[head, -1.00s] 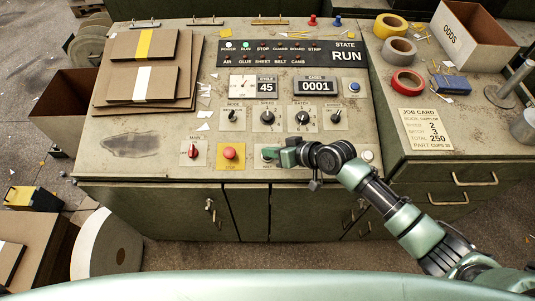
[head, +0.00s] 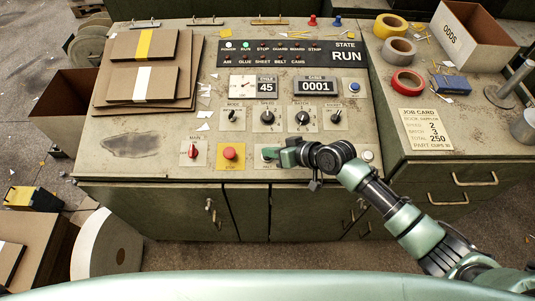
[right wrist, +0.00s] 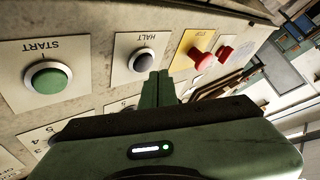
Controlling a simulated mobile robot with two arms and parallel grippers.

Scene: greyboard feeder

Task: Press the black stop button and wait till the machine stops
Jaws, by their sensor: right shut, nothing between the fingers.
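The black button (right wrist: 142,61) sits on a pale plate marked HALT in the right wrist view. In the head view that plate (head: 260,163) is mostly covered by my right gripper (head: 268,154). My right gripper is shut and empty. Its fingertips (right wrist: 160,76) are right at the black button's edge in the right wrist view; I cannot tell whether they touch it. The state display (head: 346,56) reads RUN, and a green lamp (head: 245,46) is lit. My left gripper is not in view.
A red mushroom button (head: 229,153) on a yellow plate is just left of the black one, with the red main switch (head: 193,151) beyond. A green START button (right wrist: 48,81) is on its other side. Knobs (head: 267,118) line the panel above.

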